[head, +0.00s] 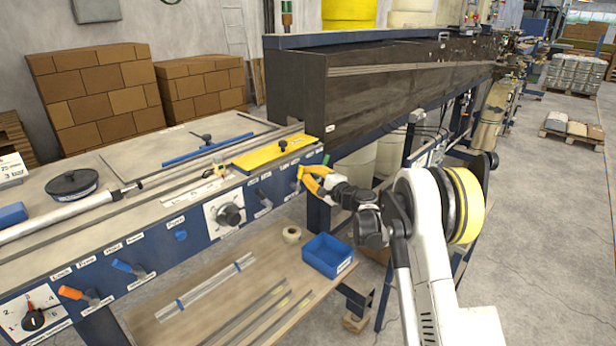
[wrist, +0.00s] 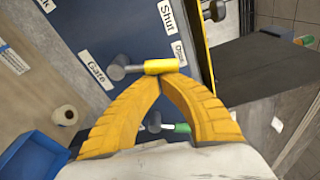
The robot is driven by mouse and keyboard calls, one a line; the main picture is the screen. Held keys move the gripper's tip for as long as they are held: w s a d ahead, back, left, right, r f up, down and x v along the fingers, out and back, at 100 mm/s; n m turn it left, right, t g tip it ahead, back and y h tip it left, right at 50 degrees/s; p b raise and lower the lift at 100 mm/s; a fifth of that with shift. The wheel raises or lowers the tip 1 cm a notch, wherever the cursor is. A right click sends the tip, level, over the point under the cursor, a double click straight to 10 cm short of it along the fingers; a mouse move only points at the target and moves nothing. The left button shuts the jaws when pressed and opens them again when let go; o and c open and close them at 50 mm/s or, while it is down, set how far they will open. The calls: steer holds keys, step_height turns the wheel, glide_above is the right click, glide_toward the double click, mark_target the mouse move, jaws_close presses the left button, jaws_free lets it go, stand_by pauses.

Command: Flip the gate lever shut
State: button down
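The gate lever (wrist: 160,67) has a yellow handle on a grey pivot and sits beside the "Gate" label (wrist: 97,75) in the wrist view. Its handle points right, with its end just below the small "Open" label (wrist: 180,50). The "Shut" label (wrist: 167,15) is higher up. My gripper (wrist: 160,84) has yellow fingers whose tips meet just below the handle, with nothing seen between them. Whether they touch the handle I cannot tell. In the head view my gripper (head: 301,178) is at the right end of the blue control panel (head: 145,250).
A green-handled lever (wrist: 175,128) shows between my fingers. Below the panel, a blue bin (head: 328,256) and a tape roll (head: 291,234) sit on a wooden shelf (head: 215,318). A long dark machine housing (head: 400,80) stands behind.

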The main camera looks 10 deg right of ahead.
mark_target(299, 160)
steer(key=n, duration=0.2)
steer(key=s+a+n, duration=0.1)
steer(key=a+r+n+b, duration=0.1)
steer(key=n, duration=0.1)
steer(key=shift+s+n, duration=0.2)
steer(key=shift+n, duration=0.1)
steer(key=shift+s+a+r+b, duration=0.2)
steer(key=shift+s+a+b, duration=0.15)
steer(key=shift+a, duration=0.15)
steer(key=shift+s+a, duration=0.1)
steer(key=w+d+r, duration=0.1)
steer(key=w+d+r+p, duration=0.1)
steer(key=d, duration=0.1)
steer(key=shift+r, duration=0.1)
steer(key=f+p+v, duration=0.1)
steer(key=p+v, duration=0.1)
steer(key=v, duration=0.7)
steer(key=shift+s, duration=0.15)
